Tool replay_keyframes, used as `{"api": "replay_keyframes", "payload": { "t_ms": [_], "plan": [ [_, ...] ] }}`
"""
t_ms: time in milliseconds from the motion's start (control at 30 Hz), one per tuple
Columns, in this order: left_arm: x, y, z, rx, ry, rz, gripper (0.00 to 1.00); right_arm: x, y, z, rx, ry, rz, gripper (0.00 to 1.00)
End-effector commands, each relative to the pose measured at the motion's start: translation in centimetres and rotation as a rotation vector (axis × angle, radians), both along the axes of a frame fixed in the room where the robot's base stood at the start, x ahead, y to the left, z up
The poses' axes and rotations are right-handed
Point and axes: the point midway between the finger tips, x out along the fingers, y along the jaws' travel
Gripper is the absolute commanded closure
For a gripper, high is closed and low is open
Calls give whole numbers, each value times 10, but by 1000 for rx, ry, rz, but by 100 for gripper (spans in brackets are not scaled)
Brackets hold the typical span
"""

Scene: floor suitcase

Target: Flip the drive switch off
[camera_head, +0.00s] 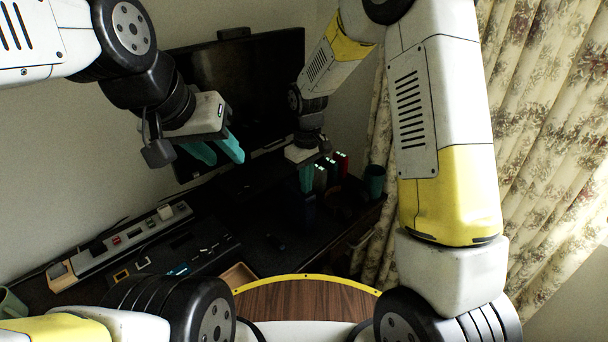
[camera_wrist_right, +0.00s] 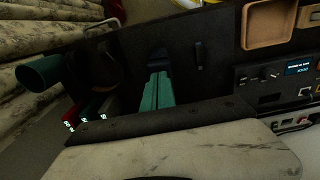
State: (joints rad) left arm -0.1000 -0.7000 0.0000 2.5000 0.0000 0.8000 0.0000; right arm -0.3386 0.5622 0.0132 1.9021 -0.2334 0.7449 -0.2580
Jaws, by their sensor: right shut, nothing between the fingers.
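I cannot make out the drive switch for certain. Several upright drives with pale lit labels, red and dark ones, stand on the desk (camera_head: 262,222) in the head view (camera_head: 341,161); they also show at the left of the right wrist view (camera_wrist_right: 72,117). My right gripper (camera_head: 306,180) points down just left of them, its teal fingers together and empty; the fingers also show in the right wrist view (camera_wrist_right: 152,95). A small dark elongated item (camera_wrist_right: 198,55) lies right of the fingers there. My left gripper (camera_head: 218,154) hangs open before the monitor, away from the drives.
A dark monitor (camera_head: 250,90) stands at the back. A grey strip with sockets (camera_head: 120,243) lies along the left wall. A device with a small blue display (camera_wrist_right: 298,67) and a wooden tray (camera_wrist_right: 268,25) are on the desk. A teal cup (camera_wrist_right: 40,71) stands beyond the drives.

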Motion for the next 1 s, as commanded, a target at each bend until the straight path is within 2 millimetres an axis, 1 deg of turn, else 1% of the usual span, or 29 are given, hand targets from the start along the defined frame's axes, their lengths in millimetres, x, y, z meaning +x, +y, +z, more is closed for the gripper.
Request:
{"api": "replay_keyframes", "payload": {
  "t_ms": [133,800,1000],
  "plan": [
    [0,0,0,0,0,0,64,0,0,5,0,0,0,100],
    [0,0,0,0,0,0,64,0,0,59,0,0,0,100],
    [0,0,0,0,0,0,64,0,0,69,0,0,0,100]
  ]
}}
